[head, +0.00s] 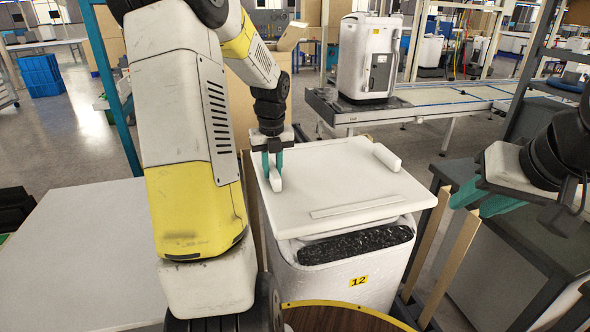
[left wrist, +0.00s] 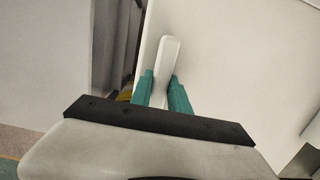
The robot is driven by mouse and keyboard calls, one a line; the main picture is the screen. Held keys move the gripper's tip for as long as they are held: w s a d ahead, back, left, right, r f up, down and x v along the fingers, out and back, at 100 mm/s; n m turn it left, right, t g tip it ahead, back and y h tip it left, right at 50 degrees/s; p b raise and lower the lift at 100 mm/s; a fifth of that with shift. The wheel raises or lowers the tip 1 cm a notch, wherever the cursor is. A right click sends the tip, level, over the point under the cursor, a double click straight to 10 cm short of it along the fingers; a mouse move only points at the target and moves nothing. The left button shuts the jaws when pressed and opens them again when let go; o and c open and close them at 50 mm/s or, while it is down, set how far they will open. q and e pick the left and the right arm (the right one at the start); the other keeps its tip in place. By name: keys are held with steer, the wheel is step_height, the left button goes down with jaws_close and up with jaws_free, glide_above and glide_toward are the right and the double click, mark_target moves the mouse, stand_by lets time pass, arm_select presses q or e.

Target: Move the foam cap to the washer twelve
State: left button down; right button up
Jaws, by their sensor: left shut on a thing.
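The foam cap (head: 345,184) is a white flat slab with raised white grips at its left and right ends and a thin strip along the front. It lies over the top of washer twelve (head: 335,278), a white unit with a yellow "12" label. A dark gap shows under the cap's front edge, and I cannot tell how fully it is seated. My left gripper (head: 272,170) is shut on the cap's left grip; the left wrist view shows that grip (left wrist: 167,62) between the teal fingers. My right gripper (head: 490,203) hangs to the right of the cap, apart from it, its jaw opening unclear.
Another white washer (head: 368,58) stands on a conveyor (head: 450,100) behind. Wooden posts (head: 450,262) and a grey bench (head: 540,255) are close on the right. A pale table (head: 85,255) is at left. A round wooden top (head: 335,318) is in front.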

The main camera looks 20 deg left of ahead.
arm_select(q)
steer(key=shift+w+d+f, duration=0.1)
steer(key=shift+w+d, duration=0.15)
steer(key=shift+w, duration=0.75)
steer(key=shift+f, duration=1.85)
steer(key=c, duration=1.3)
jaws_free()
steer(key=shift+o, duration=0.2)
